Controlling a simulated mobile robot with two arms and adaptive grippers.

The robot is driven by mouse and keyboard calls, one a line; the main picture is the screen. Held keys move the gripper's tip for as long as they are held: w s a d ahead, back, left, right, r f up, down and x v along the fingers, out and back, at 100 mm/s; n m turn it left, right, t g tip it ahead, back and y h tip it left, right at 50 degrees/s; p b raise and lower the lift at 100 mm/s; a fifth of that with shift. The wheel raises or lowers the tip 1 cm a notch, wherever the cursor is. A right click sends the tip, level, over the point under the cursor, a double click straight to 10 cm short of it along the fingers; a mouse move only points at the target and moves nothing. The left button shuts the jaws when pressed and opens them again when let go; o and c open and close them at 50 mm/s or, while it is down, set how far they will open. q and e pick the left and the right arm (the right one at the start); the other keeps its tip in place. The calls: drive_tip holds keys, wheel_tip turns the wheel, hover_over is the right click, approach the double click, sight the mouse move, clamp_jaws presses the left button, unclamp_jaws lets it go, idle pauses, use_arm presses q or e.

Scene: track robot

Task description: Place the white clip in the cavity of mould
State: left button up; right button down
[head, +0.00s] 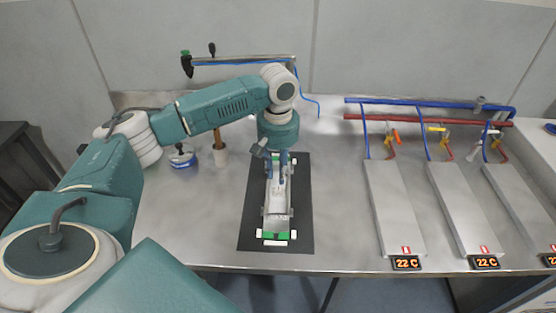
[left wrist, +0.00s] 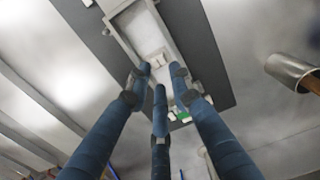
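The mould (head: 277,208) is a long, narrow pale metal tray with green end pieces, lying on a black mat. It also shows in the left wrist view (left wrist: 130,32). My left gripper (head: 277,160) points down over the far part of the mould. In the left wrist view its blue fingers (left wrist: 160,78) are spread apart. A small white piece (left wrist: 157,58), perhaps the white clip, shows in the mould's channel just beyond the fingertips. I see no finger clearly closed on it. The fingers partly hide the far end of the mould. My right gripper is not in view.
A blue-and-white round container (head: 182,158) and a cup with a brown handle (head: 220,153) stand left of the mat (head: 304,180). Metal plates (head: 397,210) with temperature displays, pipes and valves fill the right. The bench between mat and plates is clear.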

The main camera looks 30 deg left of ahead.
sight(278, 188)
use_arm(q)
wheel_tip(278, 188, up, 6)
drive_tip(key=shift+r+b, duration=0.2)
drive_tip(key=shift+b, duration=0.2)
idle(0.3)
